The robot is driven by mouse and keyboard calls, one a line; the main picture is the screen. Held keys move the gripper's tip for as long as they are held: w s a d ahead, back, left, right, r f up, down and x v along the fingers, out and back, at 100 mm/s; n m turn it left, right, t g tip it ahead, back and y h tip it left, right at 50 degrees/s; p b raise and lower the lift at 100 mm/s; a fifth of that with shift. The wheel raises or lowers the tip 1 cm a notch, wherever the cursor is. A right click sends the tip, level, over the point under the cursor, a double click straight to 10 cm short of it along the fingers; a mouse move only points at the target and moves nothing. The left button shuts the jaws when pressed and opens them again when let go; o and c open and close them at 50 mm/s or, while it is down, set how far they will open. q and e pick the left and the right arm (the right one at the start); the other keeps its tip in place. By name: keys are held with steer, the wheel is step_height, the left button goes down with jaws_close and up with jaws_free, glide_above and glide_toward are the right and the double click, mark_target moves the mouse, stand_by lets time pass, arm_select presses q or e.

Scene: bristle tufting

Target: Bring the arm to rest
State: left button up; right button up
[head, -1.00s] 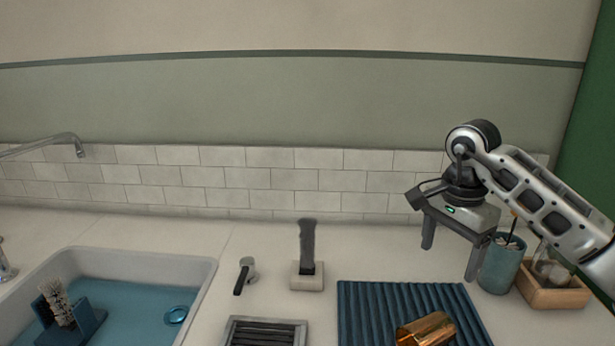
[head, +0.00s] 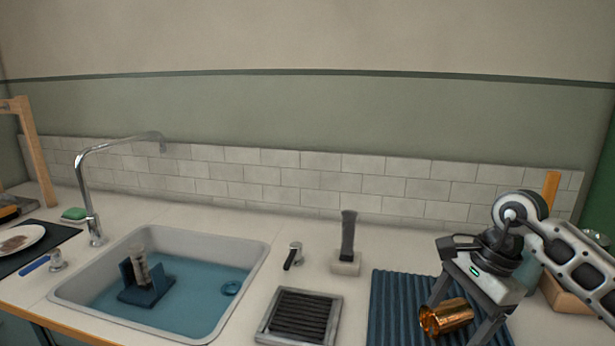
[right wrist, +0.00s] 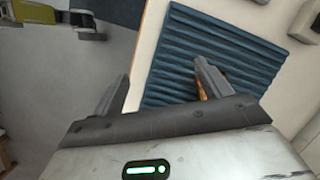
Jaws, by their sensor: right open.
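My right gripper (head: 462,310) is open, with its fingers pointing down over the blue ribbed mat (head: 392,305) at the right of the counter. A copper cup (head: 445,317) lies on its side on the mat, mouth to the left. In the head view the cup appears between the fingers; whether they touch it I cannot tell. In the right wrist view the open gripper (right wrist: 160,88) has nothing between its fingertips. A sliver of copper shows behind its right finger, over the mat (right wrist: 215,45). My left gripper is not in view.
A sink (head: 255,262) with blue water holds a blue brush stand (head: 147,292). A drain grate (head: 300,316), a small tap handle (head: 293,256) and a dark upright tool in a block (head: 347,262) stand left of the mat. A wooden box (head: 562,297) is beside my right arm.

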steer(key=s+a+r+m+t+y, duration=0.15)
steer(key=s+a+m+y, duration=0.25)
steer(key=a+m+y, duration=0.5)
steer(key=s+a+f+m+t+y, duration=0.1)
steer(key=s+a+m+t+y, duration=0.2)
steer(key=a+y, duration=0.65)
steer(key=w+d+f+m+t+h, duration=0.1)
steer(key=d+f+m+t+h, duration=0.15)
steer(key=m+t+h, duration=0.75)
steer(key=d+f+m+t+h, duration=0.2)
steer(key=f+m+t, duration=0.15)
steer(key=m, duration=1.45)
steer(key=s+d+f+m+g+h, duration=0.2)
steer(key=s+f+m+g+h, duration=0.1)
steer(key=s+f+m, duration=0.3)
steer(key=s+d+f+m+g+h, duration=0.3)
steer(key=s+f+m, duration=0.3)
steer(key=f, duration=0.5)
steer(key=m+g, duration=0.1)
steer(key=m, duration=0.1)
steer(key=shift+s+m+g+h, duration=0.3)
steer(key=shift+m+g+h, duration=0.05)
steer(key=shift+m+g, duration=0.05)
